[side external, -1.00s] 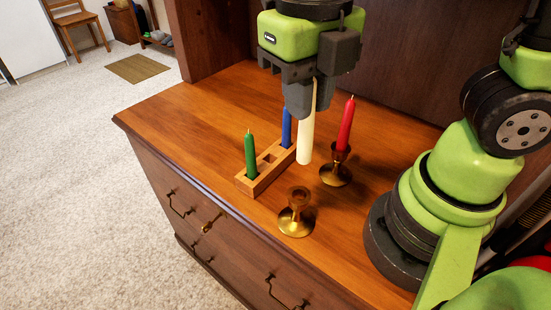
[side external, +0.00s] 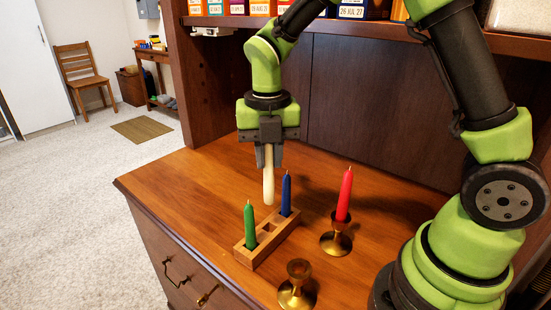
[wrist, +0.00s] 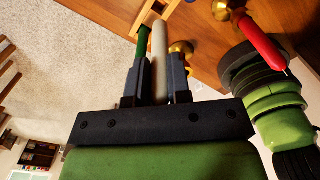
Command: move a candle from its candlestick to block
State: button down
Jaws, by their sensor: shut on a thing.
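My gripper (side external: 268,158) is shut on a white candle (side external: 268,185), which hangs upright below the fingers. In the wrist view the white candle (wrist: 159,50) lies between the two fingers. The wooden block (side external: 263,251) stands on the cabinet top. It holds a green candle (side external: 249,226) at its near end and a blue candle (side external: 286,194) at its far end, with an empty hole between them. The white candle's lower end appears above the block, between these two candles. One brass candlestick (side external: 297,290) is empty. Another brass candlestick (side external: 336,243) holds a red candle (side external: 345,196).
The wooden cabinet top (side external: 185,177) is clear left of the block. A hutch back panel (side external: 350,105) rises behind, with a shelf of boxes (side external: 354,9) above. The red candle and both candlesticks stand to the right of the block.

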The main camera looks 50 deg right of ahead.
aim_at(269, 202)
jog(key=shift+f, duration=3.1)
jog(key=shift+f, duration=1.7)
jog(key=c, duration=0.7)
grip_release()
jog(key=shift+o, duration=0.2)
jog(key=shift+r, duration=2.55)
